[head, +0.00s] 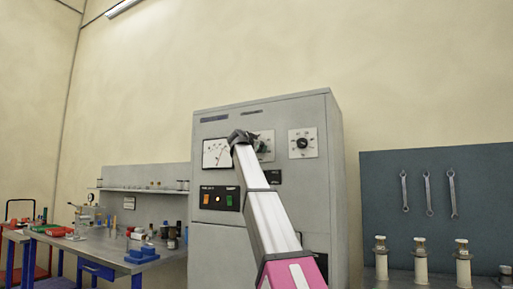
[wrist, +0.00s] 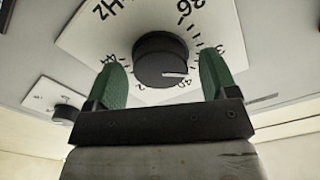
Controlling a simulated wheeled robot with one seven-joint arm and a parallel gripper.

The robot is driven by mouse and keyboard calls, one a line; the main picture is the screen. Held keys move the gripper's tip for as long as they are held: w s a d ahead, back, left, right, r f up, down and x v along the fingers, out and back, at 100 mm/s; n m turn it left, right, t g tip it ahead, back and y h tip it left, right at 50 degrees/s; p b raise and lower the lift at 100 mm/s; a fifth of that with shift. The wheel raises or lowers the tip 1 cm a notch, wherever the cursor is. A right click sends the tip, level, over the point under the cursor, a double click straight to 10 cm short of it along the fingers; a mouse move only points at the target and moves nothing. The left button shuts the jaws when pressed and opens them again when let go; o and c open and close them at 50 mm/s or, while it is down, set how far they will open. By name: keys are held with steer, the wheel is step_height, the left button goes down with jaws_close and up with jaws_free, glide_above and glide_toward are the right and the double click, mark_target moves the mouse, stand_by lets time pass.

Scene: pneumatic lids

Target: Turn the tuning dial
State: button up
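The tuning dial (wrist: 162,62) is a round black knob with a white pointer line, on a white plate (wrist: 92,38) with a printed number scale and "Hz" lettering. It is on the upper front of a grey cabinet; in the head view its plate (head: 267,146) shows partly behind my gripper (head: 240,137). In the wrist view my gripper (wrist: 162,66) has green fingers, one on each side of the knob, with a visible gap on both sides. It is open. The pointer line lies near the 40 mark.
A second black dial (head: 303,143) is to the right on the cabinet (head: 265,106). A needle meter (head: 215,153) is left of my gripper, with a switch panel (head: 219,198) below. A workbench (head: 110,249) stands left; a wrench board (head: 480,190) hangs right.

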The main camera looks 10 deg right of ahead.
steer(key=v, duration=1)
steer(key=shift+s+a, duration=0.25)
steer(key=shift+s, duration=0.05)
steer(key=w+d+f+n+g+y, duration=0.1)
steer(key=w+f+n+y, duration=0.1)
steer(key=f, duration=1.3)
steer(key=w+d+f+n+g+y, duration=0.1)
steer(key=w+f+n+g, duration=0.15)
steer(key=f, duration=1.15)
steer(key=s+d+f+n+g+y, duration=0.1)
steer(key=s+f+g, duration=0.1)
steer(key=f, duration=1.1)
steer(key=s+d+f+n+g+y, duration=0.1)
steer(key=s+d+f+n, duration=0.1)
steer(key=f, duration=1.2)
steer(key=s+f+n+g+y, duration=0.1)
steer(key=s+f+g+y, duration=0.1)
steer(key=s+f, duration=0.7)
steer(key=s+d+f+n+g+y, duration=0.1)
steer(key=s+f+n+g, duration=0.1)
steer(key=s+f, duration=0.8)
steer(key=s+f+n+g+y, duration=0.1)
steer(key=s+f+g, duration=0.3)
steer(key=s+f, duration=0.6)
step_height(320, 180, down, 10)
steer(key=shift+d+r+n+y, duration=0.2)
steer(key=shift+n+y, duration=0.15)
steer(key=shift+y, duration=0.45)
